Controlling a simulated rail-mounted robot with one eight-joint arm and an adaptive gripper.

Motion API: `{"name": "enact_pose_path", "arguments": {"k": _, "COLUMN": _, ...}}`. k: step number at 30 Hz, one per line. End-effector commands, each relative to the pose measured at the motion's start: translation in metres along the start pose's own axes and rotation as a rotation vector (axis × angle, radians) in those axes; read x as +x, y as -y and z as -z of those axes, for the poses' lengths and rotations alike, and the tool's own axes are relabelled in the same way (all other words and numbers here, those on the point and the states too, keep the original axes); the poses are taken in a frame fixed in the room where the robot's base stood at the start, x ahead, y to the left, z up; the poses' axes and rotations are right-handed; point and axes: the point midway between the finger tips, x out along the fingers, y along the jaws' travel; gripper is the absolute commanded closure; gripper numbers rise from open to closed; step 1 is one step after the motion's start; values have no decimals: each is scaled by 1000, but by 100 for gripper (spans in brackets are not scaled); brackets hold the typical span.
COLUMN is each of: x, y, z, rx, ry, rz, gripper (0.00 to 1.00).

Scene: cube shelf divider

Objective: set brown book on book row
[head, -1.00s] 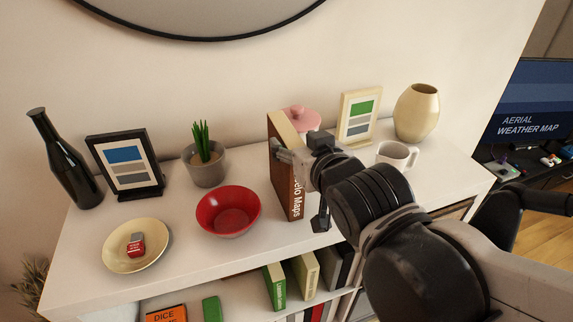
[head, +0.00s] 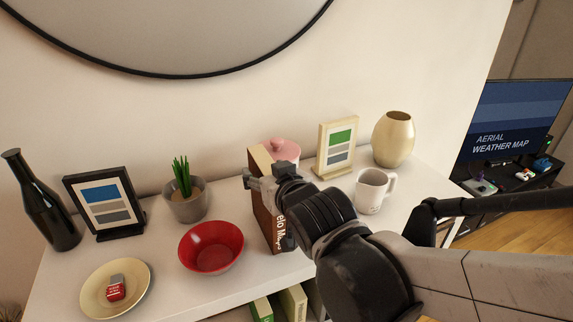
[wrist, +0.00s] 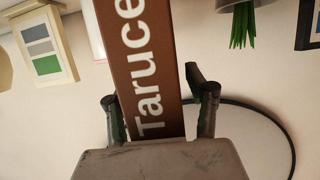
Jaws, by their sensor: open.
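The brown book (head: 262,222) stands upright on the white cabinet top, between the red bowl and the mug. Its spine has white lettering and its page edges are pale. My gripper (head: 268,180) is at the book's upper part in the head view. In the wrist view my open gripper (wrist: 157,95) has one finger on each side of the brown spine (wrist: 150,55); I cannot tell whether they touch it. Of the book row below, only the tops of a green book (head: 262,309) and a cream book (head: 293,303) show at the bottom edge.
The red bowl (head: 211,248) is left of the book, and a pink lidded pot (head: 283,149) is close behind it. A white mug (head: 371,192) stands right of my arm. A plate (head: 130,270), plant pot (head: 186,205), picture frames and vase (head: 394,140) stand around.

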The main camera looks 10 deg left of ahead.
Motion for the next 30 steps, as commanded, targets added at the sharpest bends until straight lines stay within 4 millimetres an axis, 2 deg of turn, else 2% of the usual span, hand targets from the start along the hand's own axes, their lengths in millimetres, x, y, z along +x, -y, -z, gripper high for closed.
{"name": "enact_pose_path", "arguments": {"k": 4, "x": 0, "y": 0, "z": 0, "rx": 0, "ry": 0, "rz": 0, "gripper": 49}}
{"name": "enact_pose_path", "arguments": {"k": 5, "x": 0, "y": 0, "z": 0, "rx": 0, "ry": 0, "rz": 0, "gripper": 52}}
{"name": "enact_pose_path", "arguments": {"k": 16, "x": 0, "y": 0, "z": 0, "rx": 0, "ry": 0, "rz": 0, "gripper": 100}}
{"name": "enact_pose_path", "arguments": {"k": 30, "x": -1, "y": 0, "z": 2, "rx": 0, "ry": -1, "rz": 0, "gripper": 100}}
